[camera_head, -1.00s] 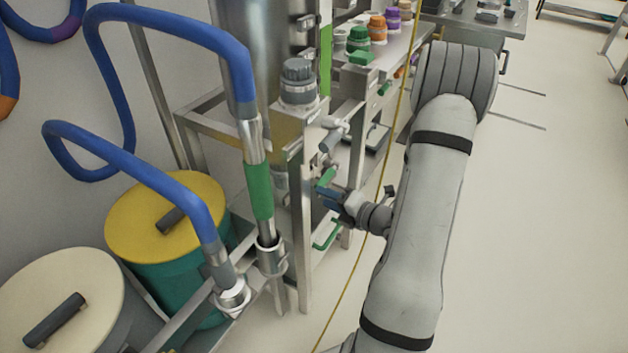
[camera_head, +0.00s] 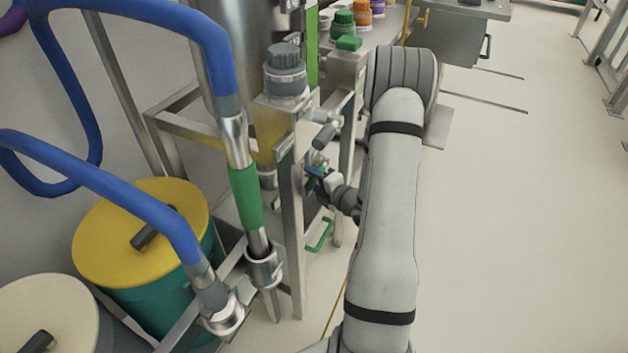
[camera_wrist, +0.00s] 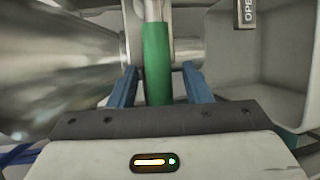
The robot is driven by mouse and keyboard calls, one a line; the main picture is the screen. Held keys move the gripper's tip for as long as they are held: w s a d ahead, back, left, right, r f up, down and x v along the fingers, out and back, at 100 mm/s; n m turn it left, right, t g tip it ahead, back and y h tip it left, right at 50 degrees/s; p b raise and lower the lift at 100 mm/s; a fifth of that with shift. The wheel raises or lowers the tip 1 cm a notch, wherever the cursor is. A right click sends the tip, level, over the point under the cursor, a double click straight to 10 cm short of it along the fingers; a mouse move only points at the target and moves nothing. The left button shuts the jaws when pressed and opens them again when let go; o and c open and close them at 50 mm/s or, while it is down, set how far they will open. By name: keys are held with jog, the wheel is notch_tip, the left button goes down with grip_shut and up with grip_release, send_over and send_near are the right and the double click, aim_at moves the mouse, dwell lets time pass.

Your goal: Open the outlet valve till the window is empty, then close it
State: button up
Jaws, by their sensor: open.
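In the wrist view, a green-sleeved lever (camera_wrist: 156,62) on a metal pipe fitting stands upright between the two blue fingers of my gripper (camera_wrist: 160,86). The fingers are apart, one on each side, with visible gaps to the sleeve. A grey tag reading "OPE", cut off by the frame, shows at upper right (camera_wrist: 246,12). In the head view, my gripper (camera_head: 313,174) is beside the metal frame under the steel vessel (camera_head: 245,60), and its fingers mostly hide the lever. A bright green upright strip (camera_head: 313,45) shows on the vessel's right; I cannot tell whether it is the window.
A steel frame post (camera_head: 291,230) stands just left of my gripper. A blue hose with a green grip (camera_head: 245,196) and a yellow-lidded drum (camera_head: 140,225) are further left.

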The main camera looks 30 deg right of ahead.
jog(key=shift+c, duration=0.2)
grip_shut()
dwell(0.3)
